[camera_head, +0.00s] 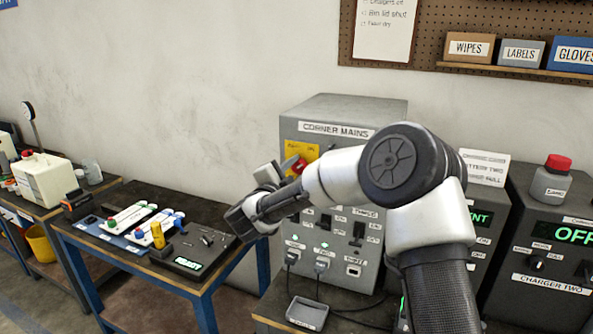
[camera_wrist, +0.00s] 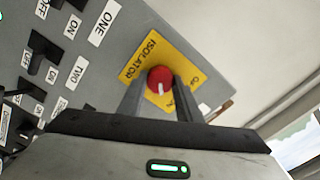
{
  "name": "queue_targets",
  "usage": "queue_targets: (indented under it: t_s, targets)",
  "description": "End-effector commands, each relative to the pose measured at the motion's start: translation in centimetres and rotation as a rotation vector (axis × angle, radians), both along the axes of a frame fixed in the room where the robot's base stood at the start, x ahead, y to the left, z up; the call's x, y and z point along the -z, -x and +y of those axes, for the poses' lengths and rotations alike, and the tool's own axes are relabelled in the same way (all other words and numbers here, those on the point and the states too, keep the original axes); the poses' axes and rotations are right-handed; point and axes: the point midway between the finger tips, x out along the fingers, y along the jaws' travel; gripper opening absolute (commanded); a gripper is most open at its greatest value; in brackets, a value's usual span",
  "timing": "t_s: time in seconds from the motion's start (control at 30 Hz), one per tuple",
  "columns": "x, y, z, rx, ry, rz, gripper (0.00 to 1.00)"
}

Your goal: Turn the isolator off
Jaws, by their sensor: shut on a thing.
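The isolator is a red rotary knob (camera_head: 298,164) on a yellow plate (camera_head: 301,150) at the upper left of the grey corner mains box (camera_head: 343,110). In the wrist view the red knob (camera_wrist: 160,80) has a pale pointer mark and sits on the yellow plate (camera_wrist: 150,50) lettered ISOLATOR. My gripper (camera_wrist: 160,98) has one finger on each side of the knob and is shut on it. In the head view my gripper (camera_head: 280,178) is at the box's front, partly hidden by my wrist. The plate's OFF and ON lettering is too small or covered to read surely.
Black switches (camera_head: 358,232) labelled ONE, TWO and THREE sit below the isolator. Sockets with plugged cables (camera_head: 292,258) are under them. A small tray (camera_head: 307,313) lies in front. A side table (camera_head: 130,205) with tools stands left; a charger (camera_head: 560,240) reading OFF stands right.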

Motion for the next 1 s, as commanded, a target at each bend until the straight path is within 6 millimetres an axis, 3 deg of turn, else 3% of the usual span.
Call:
queue_targets:
  t_s: [0.37,1.0]
  targets:
    - [-0.15,0.06,0.22,-0.002,0.202,0.081,0.09]
    - [-0.25,0.04,0.27,-0.003,0.763,0.313,0.09]
